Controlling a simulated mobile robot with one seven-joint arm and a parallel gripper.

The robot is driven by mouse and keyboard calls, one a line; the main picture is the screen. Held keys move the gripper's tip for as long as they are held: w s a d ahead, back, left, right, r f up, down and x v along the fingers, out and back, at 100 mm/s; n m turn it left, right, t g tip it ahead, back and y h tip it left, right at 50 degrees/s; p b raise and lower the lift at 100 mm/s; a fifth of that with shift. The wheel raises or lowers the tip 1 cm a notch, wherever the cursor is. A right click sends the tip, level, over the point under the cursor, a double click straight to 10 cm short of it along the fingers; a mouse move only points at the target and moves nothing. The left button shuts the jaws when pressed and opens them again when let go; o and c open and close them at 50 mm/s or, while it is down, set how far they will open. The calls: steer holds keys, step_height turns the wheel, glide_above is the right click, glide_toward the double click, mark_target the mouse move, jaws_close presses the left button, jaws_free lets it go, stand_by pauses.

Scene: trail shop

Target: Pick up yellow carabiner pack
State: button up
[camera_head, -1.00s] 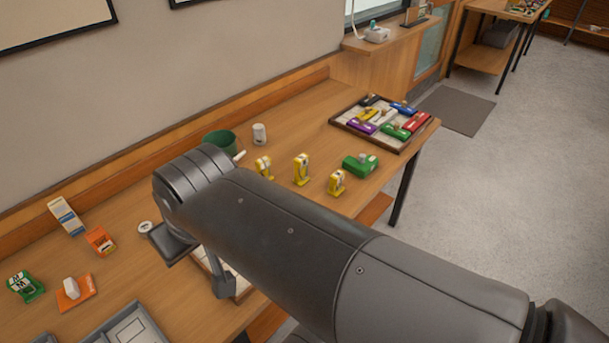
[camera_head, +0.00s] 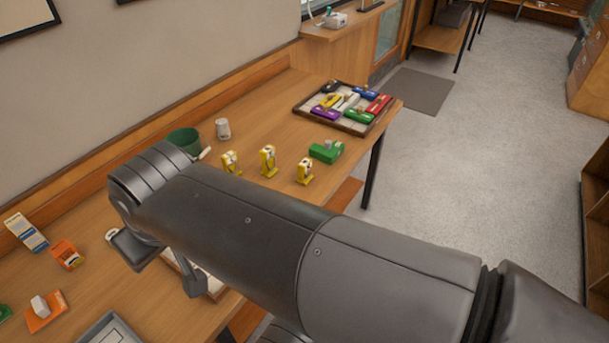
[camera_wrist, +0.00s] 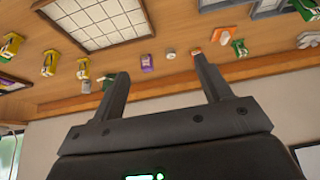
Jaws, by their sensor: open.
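Three yellow carabiner packs stand upright in a loose row on the wooden table in the head view: a left one (camera_head: 231,162), a middle one (camera_head: 268,161) and a right one (camera_head: 304,171).
A green pack (camera_head: 326,151) lies right of the yellow packs. A green cup (camera_head: 185,142) and a white can (camera_head: 223,129) stand behind. A tray (camera_head: 299,108) of colored packs sits at the far end. Orange packs (camera_head: 66,254) are at left. A grid panel (camera_wrist: 95,20) shows in the wrist view.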

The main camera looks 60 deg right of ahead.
step_height(320, 180, up, 26)
steer(key=f, duration=0.1)
steer(key=w+d+m+t+y, duration=0.2)
steer(key=w+d+m+y, duration=0.1)
steer(key=w+d+m, duration=0.55)
steer(key=w+d+m+t+y, duration=0.1)
steer(key=w+d+m+y, duration=0.3)
steer(key=d+m, duration=0.75)
steer(key=s+d+m+t+h, duration=0.25)
steer(key=s+d+m, duration=0.25)
steer(key=d, duration=0.6)
steer(key=s+d+m+t+h, duration=0.2)
steer(key=s+d+m+t, duration=0.3)
steer(key=d, duration=0.6)
steer(key=s+d+m+t+h, duration=0.2)
steer(key=s+d+m+h, duration=0.3)
steer(key=d, duration=0.6)
steer(key=y, duration=0.3)
glide_toward(300, 167)
steer(key=shift+w+d+f+m, duration=0.2)
steer(key=shift+d+f, duration=0.35)
steer(key=shift+d, duration=0.05)
steer(key=shift+w+d+f+m, duration=0.2)
steer(key=shift+d+f, duration=0.35)
steer(key=shift+w+f, duration=0.1)
steer(key=shift+f, duration=0.15)
steer(key=shift+w, duration=0.3)
steer(key=w, duration=1)
